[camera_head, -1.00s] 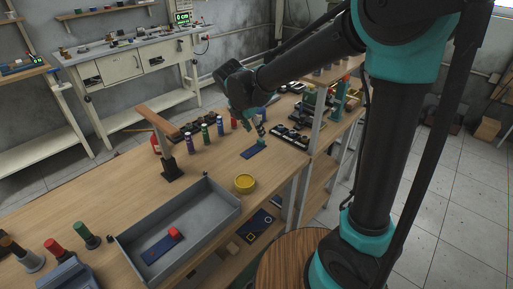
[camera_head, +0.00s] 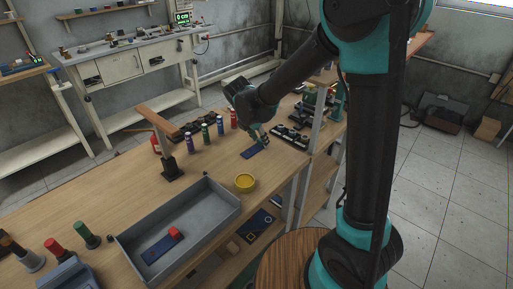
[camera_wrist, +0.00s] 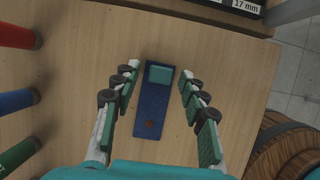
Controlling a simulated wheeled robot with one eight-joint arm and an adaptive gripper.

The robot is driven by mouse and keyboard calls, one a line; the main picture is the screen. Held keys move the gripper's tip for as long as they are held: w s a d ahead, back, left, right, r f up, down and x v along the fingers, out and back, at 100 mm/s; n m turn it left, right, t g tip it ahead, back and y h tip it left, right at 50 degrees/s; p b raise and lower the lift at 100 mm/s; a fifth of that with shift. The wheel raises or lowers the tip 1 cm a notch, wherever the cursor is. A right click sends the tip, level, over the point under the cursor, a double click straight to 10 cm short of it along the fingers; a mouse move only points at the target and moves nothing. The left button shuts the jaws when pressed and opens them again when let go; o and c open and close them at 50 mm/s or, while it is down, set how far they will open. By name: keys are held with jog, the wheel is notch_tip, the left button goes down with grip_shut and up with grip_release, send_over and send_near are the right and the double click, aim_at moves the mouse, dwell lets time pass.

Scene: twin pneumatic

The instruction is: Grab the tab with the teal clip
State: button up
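A dark blue tab (camera_wrist: 154,112) lies flat on the wooden table, with a teal clip (camera_wrist: 160,74) at its far end in the wrist view. A small orange-brown mark shows near the tab's near end. In the head view the blue tab (camera_head: 251,153) lies near the table's right part. My gripper (camera_wrist: 158,81) is open and empty, its fingers on either side of the tab and clip, apart from them. In the head view my gripper (camera_head: 262,146) hangs just over the tab's right end and hides the clip.
Red, blue and green cylinders (camera_wrist: 17,102) stand left of my gripper. A grey tray (camera_head: 180,228) holds another blue tab with a red piece. Dark parts (camera_head: 291,138) lie behind the tab.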

grip_shut()
